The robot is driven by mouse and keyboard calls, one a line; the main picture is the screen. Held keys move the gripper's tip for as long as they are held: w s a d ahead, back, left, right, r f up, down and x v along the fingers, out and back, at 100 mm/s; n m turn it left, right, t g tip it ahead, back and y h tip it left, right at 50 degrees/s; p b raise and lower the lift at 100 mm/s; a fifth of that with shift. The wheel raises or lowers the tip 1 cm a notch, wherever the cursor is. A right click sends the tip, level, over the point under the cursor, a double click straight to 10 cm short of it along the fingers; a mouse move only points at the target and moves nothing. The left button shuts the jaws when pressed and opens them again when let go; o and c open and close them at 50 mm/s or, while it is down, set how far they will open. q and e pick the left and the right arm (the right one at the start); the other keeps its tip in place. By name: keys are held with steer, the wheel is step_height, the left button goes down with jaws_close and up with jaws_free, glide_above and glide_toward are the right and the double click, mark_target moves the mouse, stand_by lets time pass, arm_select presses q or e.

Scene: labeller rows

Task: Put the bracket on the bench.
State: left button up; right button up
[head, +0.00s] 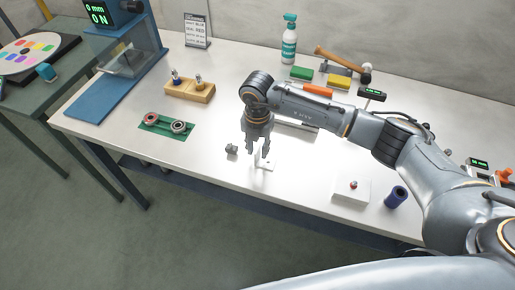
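A small white L-shaped piece, which looks like the bracket (265,167), is at the front middle of the white bench (215,135). It appears to rest on the bench top, with its thin upright part under my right gripper. My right gripper (258,151) points down right over it. Its fingers look spread apart, with the bracket's upright near or between the tips. Whether a finger touches it is too small to tell. My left gripper is not in view.
A small grey part (231,149) lies just left of the gripper. A green tray with rings (167,125) and a wooden block (190,90) stand further left. A white block (351,190) and a dark blue cylinder (396,197) are at the right. A spray bottle (289,42) and hammer (340,61) are behind.

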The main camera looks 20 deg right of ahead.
step_height(320, 180, up, 12)
steer(key=b, duration=0.3)
steer(key=shift+f, duration=0.25)
